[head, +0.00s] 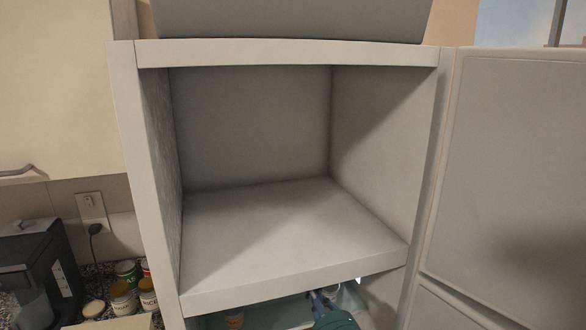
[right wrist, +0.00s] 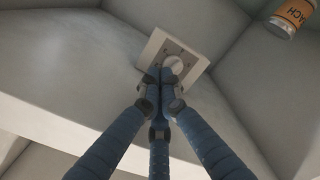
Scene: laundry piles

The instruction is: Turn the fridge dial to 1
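The fridge dial (right wrist: 174,63) is a round pale knob on a square white plate with small marks, fixed to an inner wall in the right wrist view. The marks are too small to read. My right gripper (right wrist: 164,76) has blue fingers drawn close together, with the tips at the knob's lower left edge. I cannot tell if they touch it. In the head view, part of my right gripper (head: 325,298) shows below the shelf of the open fridge (head: 290,225). The dial is hidden there. My left gripper is not in view.
An orange-labelled jar (right wrist: 290,15) is at the upper right of the right wrist view. The fridge door (head: 520,170) stands open at right. The upper compartment is empty. A coffee maker (head: 35,262) and several jars (head: 122,297) stand on the counter at left.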

